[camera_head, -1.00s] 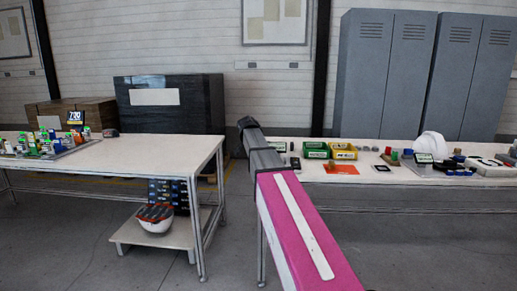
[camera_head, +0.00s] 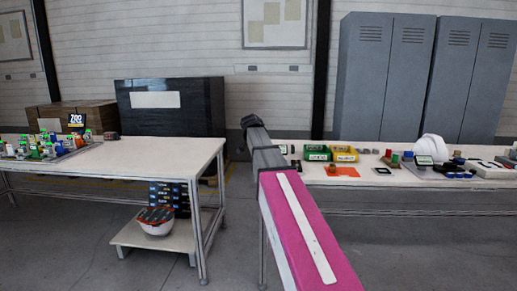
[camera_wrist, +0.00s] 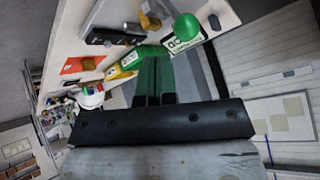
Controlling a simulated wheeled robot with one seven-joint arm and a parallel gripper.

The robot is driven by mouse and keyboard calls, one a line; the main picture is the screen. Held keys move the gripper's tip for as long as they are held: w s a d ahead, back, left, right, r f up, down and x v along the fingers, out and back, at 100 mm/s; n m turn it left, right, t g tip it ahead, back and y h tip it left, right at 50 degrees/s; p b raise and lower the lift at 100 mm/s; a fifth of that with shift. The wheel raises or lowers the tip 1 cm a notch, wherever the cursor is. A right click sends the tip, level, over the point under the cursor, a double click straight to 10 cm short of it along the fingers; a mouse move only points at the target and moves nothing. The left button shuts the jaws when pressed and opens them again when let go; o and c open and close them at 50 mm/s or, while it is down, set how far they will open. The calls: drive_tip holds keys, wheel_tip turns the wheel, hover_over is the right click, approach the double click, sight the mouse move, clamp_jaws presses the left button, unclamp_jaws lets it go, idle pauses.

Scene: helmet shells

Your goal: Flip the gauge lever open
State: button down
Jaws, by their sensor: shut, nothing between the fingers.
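A round green part (camera_wrist: 187,27) and a white label (camera_wrist: 183,42) with green marks lie near the fingertips. In the head view my arm hides the gripper, and I cannot identify the gauge there.
The right bench (camera_head: 350,178) holds a green bin (camera_head: 317,153), a yellow bin (camera_head: 344,154), an orange sheet (camera_head: 342,172) and a white helmet shell (camera_head: 433,147). Open floor lies between the benches.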

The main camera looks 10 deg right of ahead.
drive_tip(key=s+d+v, duration=0.1)
drive_tip(key=v, duration=1)
drive_tip(key=shift+w+f, duration=0.1)
drive_tip(key=shift+f, duration=0.05)
